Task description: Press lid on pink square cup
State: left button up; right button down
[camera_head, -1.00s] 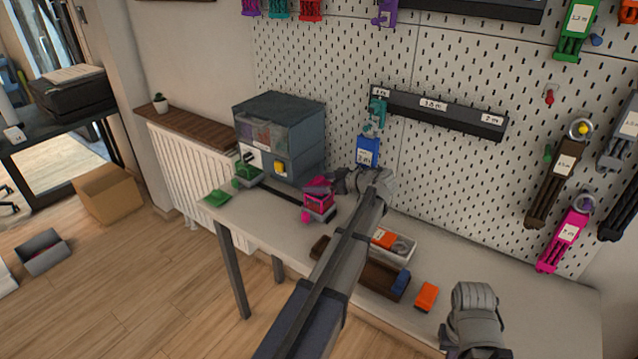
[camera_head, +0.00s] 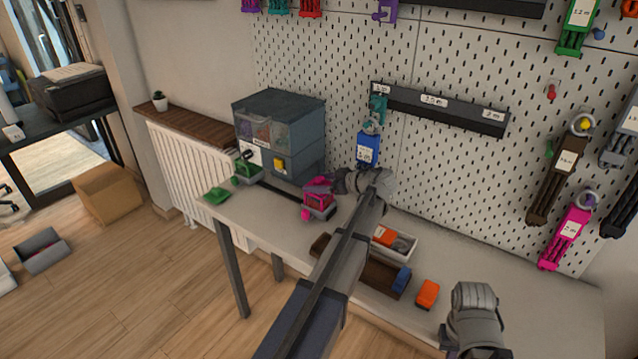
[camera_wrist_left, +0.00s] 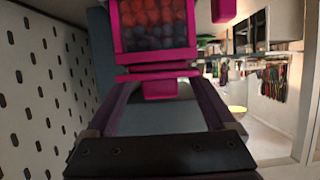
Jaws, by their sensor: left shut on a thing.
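The pink square cup (camera_head: 319,204) stands near the back of the table, left of my left gripper. In the left wrist view the cup (camera_wrist_left: 154,28) is close up, with red and dark round contents behind its frame. A pink lid (camera_head: 319,182) is at the cup's top; I cannot tell if it is fully seated. My left gripper (camera_head: 338,183) is beside the lid, shut on its pink tab, which shows between the fingers in the left wrist view (camera_wrist_left: 160,89). My right arm shows at the lower right, but its fingers do not.
A grey drawer cabinet (camera_head: 281,135) stands behind, with a green cup (camera_head: 247,173) before it and a green lid (camera_head: 216,195) at the table's left edge. A brown tray (camera_head: 365,274), a light box (camera_head: 402,245) and an orange block (camera_head: 428,294) lie to the right.

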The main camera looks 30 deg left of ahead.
pick_arm(q)
jog(key=shift+f, duration=0.3)
jog(key=o, duration=1.2)
jog(key=shift+d+r, duration=0.1)
jog(key=shift+p+v, duration=0.95)
jog(key=shift+v, duration=1.9)
jog(key=shift+d, duration=0.1)
jog(key=shift+s, duration=0.15)
